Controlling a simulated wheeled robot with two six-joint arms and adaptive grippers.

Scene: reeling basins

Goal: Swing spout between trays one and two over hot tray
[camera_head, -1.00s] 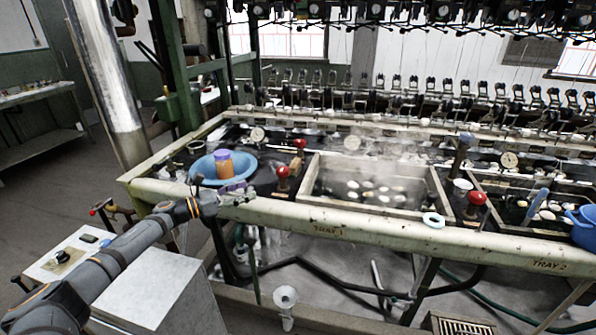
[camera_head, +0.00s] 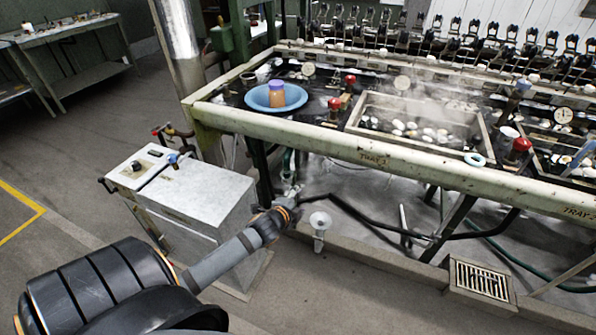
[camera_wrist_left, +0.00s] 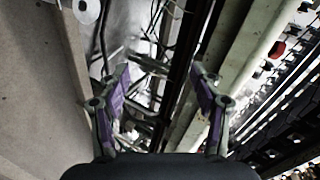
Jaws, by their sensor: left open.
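The steaming tray marked TRAY 1 (camera_head: 357,108) is a rectangular basin with pale cocoons in dark water. To its right, toward TRAY 2, a slim upright fitting with a grey-blue top (camera_head: 523,85) stands behind a red knob (camera_head: 521,145); it looks like the spout, but its outlet is hard to make out. My left gripper (camera_head: 291,191) is low in front of the bench, below its front rail and well left of that fitting. In the left wrist view its purple-padded fingers (camera_wrist_left: 160,92) are apart with nothing between them. My right gripper is out of view.
A blue basin (camera_head: 257,103) with an orange, purple-lidded jar (camera_head: 277,92) sits at the bench's left. The bench's front rail (camera_head: 330,143) runs above my gripper. A grey cabinet (camera_head: 195,195), a white funnel (camera_head: 320,222) and dark pipes are nearby. Open floor lies left.

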